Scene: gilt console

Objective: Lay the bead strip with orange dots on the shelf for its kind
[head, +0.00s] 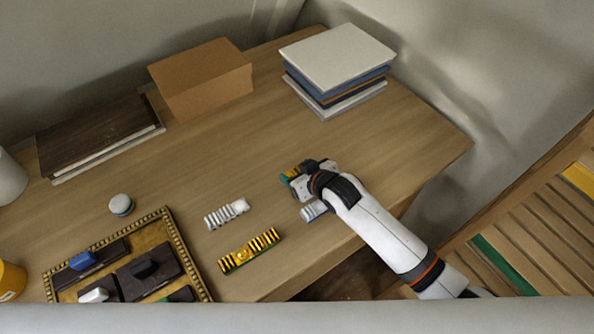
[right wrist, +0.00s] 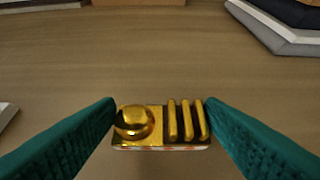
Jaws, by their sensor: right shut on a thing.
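My right gripper (head: 291,176) is shut on a short gold bead strip (right wrist: 160,125) over the right part of the table. In the right wrist view the strip has one round bead, three bars and a pale front edge with small orange-red marks. It sits between the teal fingers; I cannot tell whether it touches the table. A longer gold strip (head: 250,250) lies near the front edge. A white strip (head: 226,213) lies behind it, and another pale strip (head: 313,210) lies beside my right wrist. My left gripper is out of view. I cannot identify the shelf for certain.
A slatted wooden surface (head: 535,225) with green and yellow bands is at the right, beyond the table edge. A gilt-framed tray (head: 180,247) with dark blocks is front left. A cardboard box (head: 205,85) and stacked books (head: 338,55) stand at the back. The table middle is clear.

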